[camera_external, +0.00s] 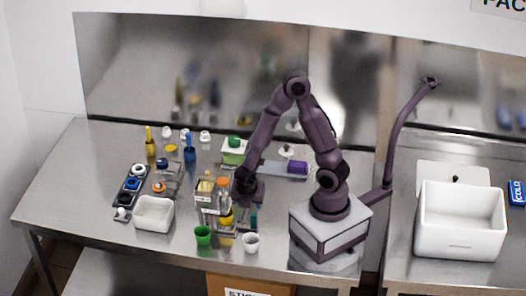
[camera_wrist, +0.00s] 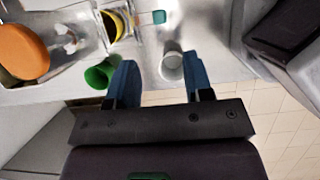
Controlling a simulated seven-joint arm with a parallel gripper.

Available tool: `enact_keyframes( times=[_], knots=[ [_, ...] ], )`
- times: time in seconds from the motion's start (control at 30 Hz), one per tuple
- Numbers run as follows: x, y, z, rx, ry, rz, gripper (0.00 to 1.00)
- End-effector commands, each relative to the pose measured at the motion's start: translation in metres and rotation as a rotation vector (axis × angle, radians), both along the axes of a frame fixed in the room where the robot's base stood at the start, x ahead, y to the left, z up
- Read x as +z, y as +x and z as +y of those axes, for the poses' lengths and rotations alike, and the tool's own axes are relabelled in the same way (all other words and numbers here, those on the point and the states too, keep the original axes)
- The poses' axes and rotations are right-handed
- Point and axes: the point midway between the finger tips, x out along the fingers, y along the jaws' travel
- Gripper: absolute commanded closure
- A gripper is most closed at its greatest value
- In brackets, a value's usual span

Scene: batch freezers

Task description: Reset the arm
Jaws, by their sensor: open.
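My arm stands on a white base box at the right part of the steel table. My gripper (camera_external: 247,190) hangs low over the middle of the table, just right of a clear holder (camera_external: 207,193) with yellowish items. In the wrist view its two blue fingers (camera_wrist: 162,82) are spread apart with nothing between them. A white cup (camera_wrist: 172,66) shows beyond and between the fingertips. A green cup (camera_wrist: 101,73) shows beside the left finger.
A white bin (camera_external: 154,213) stands front left beside a dark tray (camera_external: 130,192) of round lids. Blue (camera_external: 190,148) and yellow (camera_external: 150,141) bottles stand behind. A purple item (camera_external: 298,167) lies near the arm's base. A white sink (camera_external: 460,222) is at right.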

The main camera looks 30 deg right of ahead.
Motion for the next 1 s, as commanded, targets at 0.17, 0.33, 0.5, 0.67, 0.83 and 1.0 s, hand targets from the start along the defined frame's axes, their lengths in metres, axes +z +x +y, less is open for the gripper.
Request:
enact_keyframes(
  times=[0.17,0.33,0.5,0.67,0.83,1.0],
  knots=[
    [0.000,0.000,0.000,-0.001,0.000,0.000,0.53],
    [0.000,0.000,0.000,-0.001,0.000,0.000,0.53],
    [-0.001,-0.003,-0.003,-0.087,0.007,-0.003,0.53],
    [0.015,0.004,-0.030,-0.481,0.034,-0.058,0.53],
    [0.053,0.024,-0.066,-0.996,0.155,-0.176,0.53],
    [0.101,0.038,-0.105,-1.538,0.383,-0.275,0.53]
  ],
)
